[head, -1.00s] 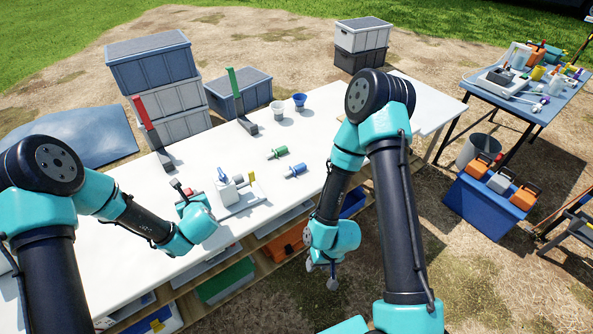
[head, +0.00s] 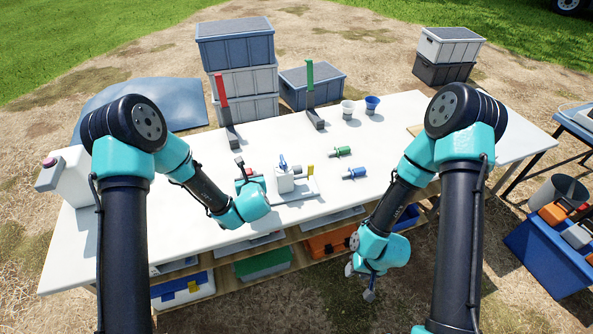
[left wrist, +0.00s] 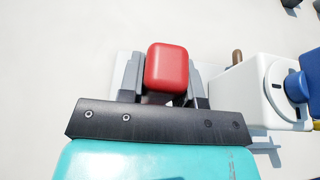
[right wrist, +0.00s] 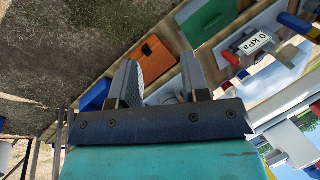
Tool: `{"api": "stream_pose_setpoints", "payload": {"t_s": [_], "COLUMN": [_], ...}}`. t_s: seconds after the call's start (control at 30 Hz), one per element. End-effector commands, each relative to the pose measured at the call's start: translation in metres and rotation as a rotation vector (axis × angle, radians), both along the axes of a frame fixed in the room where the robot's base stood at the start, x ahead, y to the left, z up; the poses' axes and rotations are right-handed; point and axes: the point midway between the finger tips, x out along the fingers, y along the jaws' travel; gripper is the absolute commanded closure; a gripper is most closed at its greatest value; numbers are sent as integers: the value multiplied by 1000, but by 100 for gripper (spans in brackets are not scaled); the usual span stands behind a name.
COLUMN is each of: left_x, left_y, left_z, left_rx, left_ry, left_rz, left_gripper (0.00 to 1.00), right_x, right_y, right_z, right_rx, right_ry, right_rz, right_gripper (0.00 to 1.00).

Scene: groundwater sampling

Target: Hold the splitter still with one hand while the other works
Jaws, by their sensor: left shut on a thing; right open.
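The splitter is a white block (head: 284,181) with a blue lever on a pale base plate, near the table's front edge. It also shows in the left wrist view as a white block with a blue knob (left wrist: 296,88). My left gripper (head: 247,179) is shut on a red grip (left wrist: 168,66) at the splitter's left side; its fingers flank the grip. My right gripper (head: 364,286) is open and empty, low in front of the table edge. In the right wrist view nothing is between its fingers (right wrist: 160,82).
A green fitting (head: 341,151) and a blue fitting (head: 355,173) lie right of the splitter. A pale cup (head: 347,109), a blue cup (head: 372,104), a red upright (head: 221,90) and a green upright (head: 310,82) stand behind. Bins fill the shelf below. The white table (head: 120,240) is bare at front left.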

Motion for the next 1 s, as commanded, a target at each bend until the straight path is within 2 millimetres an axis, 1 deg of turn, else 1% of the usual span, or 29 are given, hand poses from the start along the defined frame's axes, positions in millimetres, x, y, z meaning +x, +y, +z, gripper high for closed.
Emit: {"api": "stream_pose_setpoints", "payload": {"t_s": [0.13,0.27,0.43,0.57,0.73,0.87,1.0], "left_x": [0,0,0,0,0,0,0], "left_y": [0,0,0,0,0,0,0], "left_z": [0,0,0,0,0,0,0], "left_rx": [0,0,0,0,0,0,0], "left_ry": [0,0,0,0,0,0,0], "left_rz": [0,0,0,0,0,0,0], "left_gripper": [100,100,100,100,100,100,100], "right_x": [0,2,15,35,69,95,123], "right_y": [0,0,2,3,2,-1,-6], "right_z": [0,0,-1,-1,4,12,24], "right_rx": [0,1,6,11,14,13,4], "right_ry": [0,1,11,28,61,90,123], "right_rz": [0,6,50,125,254,354,461], "right_gripper": [56,45,45,45,45,45,45]}}
